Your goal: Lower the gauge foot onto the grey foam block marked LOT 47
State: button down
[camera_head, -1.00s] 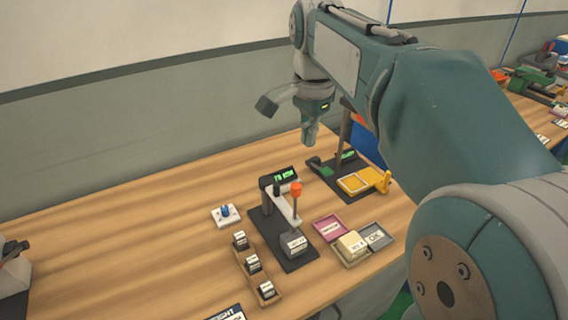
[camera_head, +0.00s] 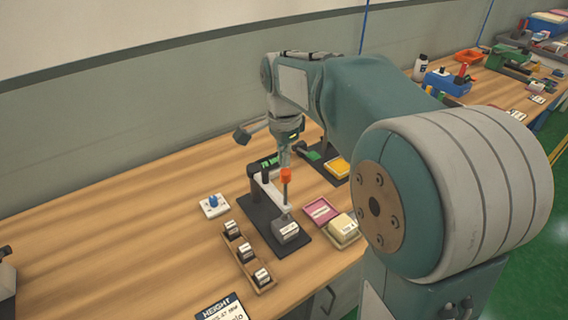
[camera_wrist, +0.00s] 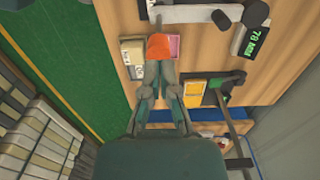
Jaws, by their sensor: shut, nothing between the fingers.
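The height gauge has a black base (camera_head: 262,222), a white arm and an upright rod topped by an orange knob (camera_head: 286,175). A grey block (camera_head: 287,232) with a white label lies on the base under the rod; its lettering is too small to read. I cannot tell whether the gauge foot touches the block. My gripper (camera_head: 285,161) is shut and empty, pointing down just above the orange knob. In the wrist view the fingertips (camera_wrist: 160,68) overlap the orange knob (camera_wrist: 159,45); contact is unclear. The wrist view shows the gauge display (camera_wrist: 257,45) reading 78 MM.
A wooden rack (camera_head: 262,282) of several labelled blocks stands left of the gauge. A pink tray (camera_head: 320,210) and a tray with a cream block (camera_head: 343,226) stand right. A blue-knobbed white plate (camera_head: 214,206) lies at left. A second device (camera_head: 325,168) stands behind.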

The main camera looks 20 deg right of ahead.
aim_at(285, 171)
jog(key=shift+f, duration=0.85)
jog(key=shift+d+f, duration=0.15)
jog(key=shift+d, duration=0.1)
jog(key=shift+f, duration=0.1)
notch_tip(285, 171, down, 3)
jog(key=shift+a+r, duration=0.1)
jog(key=shift+r, duration=0.1)
